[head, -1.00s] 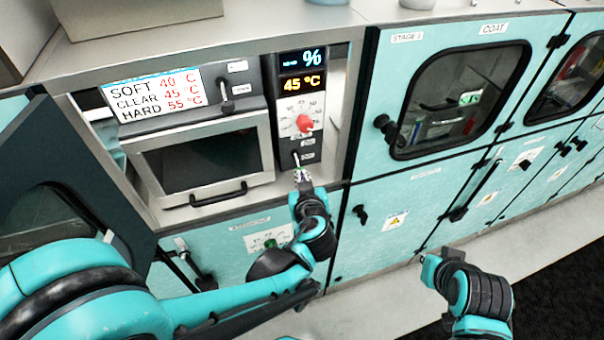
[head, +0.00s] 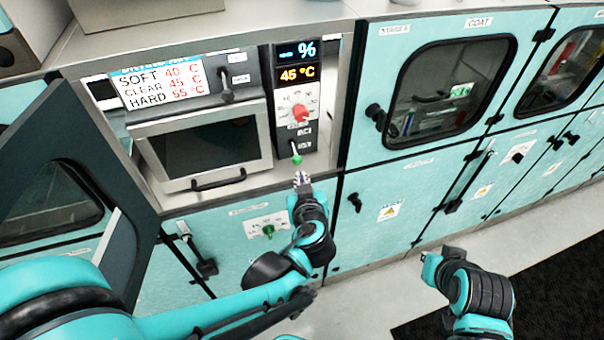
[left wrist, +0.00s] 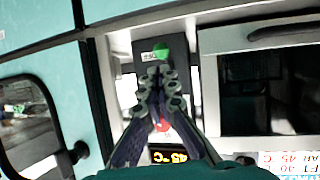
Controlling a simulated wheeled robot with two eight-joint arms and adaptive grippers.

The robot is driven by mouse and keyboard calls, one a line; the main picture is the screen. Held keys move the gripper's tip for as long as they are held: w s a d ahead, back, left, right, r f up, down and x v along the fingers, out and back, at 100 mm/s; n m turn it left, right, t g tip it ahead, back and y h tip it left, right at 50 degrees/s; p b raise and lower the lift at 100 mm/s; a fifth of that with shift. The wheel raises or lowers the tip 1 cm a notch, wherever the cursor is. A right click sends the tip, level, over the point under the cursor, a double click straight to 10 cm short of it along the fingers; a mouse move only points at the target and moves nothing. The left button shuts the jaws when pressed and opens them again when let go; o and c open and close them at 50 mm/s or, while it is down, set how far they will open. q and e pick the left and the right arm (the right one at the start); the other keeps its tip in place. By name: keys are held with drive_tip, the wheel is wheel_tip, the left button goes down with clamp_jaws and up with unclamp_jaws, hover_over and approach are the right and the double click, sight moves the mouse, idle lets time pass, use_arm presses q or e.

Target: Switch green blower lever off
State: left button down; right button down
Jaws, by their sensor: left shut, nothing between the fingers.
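The green blower lever (head: 296,159) sits low on the dark control panel, below the red knob (head: 301,113), and its green tip points downward. It also shows in the left wrist view (left wrist: 161,50), just beyond my fingertips. My left gripper (head: 302,178) is shut and empty, a little below the lever in the head view. In the left wrist view its fingers (left wrist: 158,72) come together close to the green tip; I cannot tell whether they touch it. The right arm (head: 432,262) shows at the lower right, with its gripper end small and unclear.
The panel display (head: 299,74) reads 45 °C. A black lever (head: 226,92) is to the left, above the oven-like door (head: 205,150). A green knob (head: 268,231) sits on the cabinet below. An open dark door (head: 70,190) stands at the left.

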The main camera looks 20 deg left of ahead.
use_arm(q)
drive_tip(key=f+p+v, duration=0.1)
drive_tip(key=v, duration=0.6)
drive_tip(key=shift+s+f, duration=0.2)
drive_tip(key=shift+s, duration=0.05)
drive_tip(key=shift+s+d, duration=0.1)
drive_tip(key=shift+d, duration=0.05)
drive_tip(key=s+a+f+m+g+h+b, duration=0.2)
drive_tip(key=s+a+f+b, duration=0.1)
drive_tip(key=f+b, duration=0.3)
drive_tip(key=s+a+f+m+g+h+b, duration=0.2)
drive_tip(key=a+f+m+g+h+b, duration=0.1)
drive_tip(key=f+b, duration=0.3)
drive_tip(key=shift+s+f+b, duration=0.4)
drive_tip(key=shift+f, duration=0.65)
